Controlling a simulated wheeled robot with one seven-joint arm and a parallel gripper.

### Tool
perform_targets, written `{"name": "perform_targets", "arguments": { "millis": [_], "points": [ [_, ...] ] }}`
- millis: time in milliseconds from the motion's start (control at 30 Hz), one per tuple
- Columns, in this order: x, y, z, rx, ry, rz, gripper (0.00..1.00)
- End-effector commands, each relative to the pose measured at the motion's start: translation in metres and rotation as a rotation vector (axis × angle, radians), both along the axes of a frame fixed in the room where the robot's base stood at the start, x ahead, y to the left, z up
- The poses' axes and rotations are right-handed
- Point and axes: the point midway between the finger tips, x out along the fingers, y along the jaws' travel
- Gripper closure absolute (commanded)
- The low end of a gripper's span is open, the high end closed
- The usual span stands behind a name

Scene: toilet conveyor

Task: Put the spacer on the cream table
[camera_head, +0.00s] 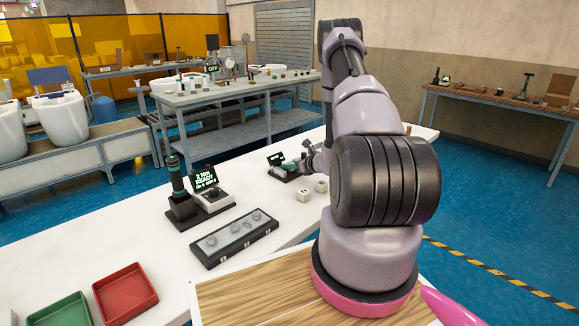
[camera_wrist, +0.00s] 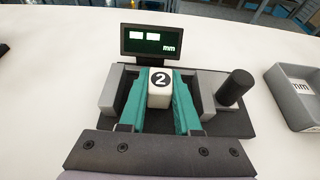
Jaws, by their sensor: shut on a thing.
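The spacer (camera_wrist: 160,88) is a small white block with a black circled 2 on top. It sits between the two teal fingers of my gripper (camera_wrist: 161,80), which is shut on it. Spacer and fingers are between the grey jaws of a dark measuring device (camera_wrist: 208,95), which has a screen reading "mm". Whether the spacer touches the device's bed cannot be told. In the head view the device (camera_head: 284,168) stands on the long cream table (camera_head: 110,235), and my arm partly hides the gripper there.
A slotted dark tray (camera_head: 234,238), a screen tool stand (camera_head: 190,200), and red (camera_head: 125,292) and green (camera_head: 66,312) bins are also on the table.

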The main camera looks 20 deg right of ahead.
Motion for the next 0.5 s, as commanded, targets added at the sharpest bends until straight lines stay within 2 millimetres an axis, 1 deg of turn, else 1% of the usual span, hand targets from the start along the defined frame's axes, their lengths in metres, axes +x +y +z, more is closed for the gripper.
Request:
{"name": "perform_targets", "arguments": {
  "millis": [233,267,300,333,500],
  "points": [
    [-0.0003,0.0001,-0.0034,0.001,0.001,0.0,1.0],
    [-0.0001,0.0001,-0.0029,0.001,0.0,0.0,0.57],
    [-0.0002,0.0001,-0.0027,0.001,0.0,0.0,0.42],
    [-0.0001,0.0001,-0.0026,0.001,0.0,0.0,0.39],
    [-0.0002,0.0,-0.0024,0.001,0.0,0.0,0.39]
  ]
}}
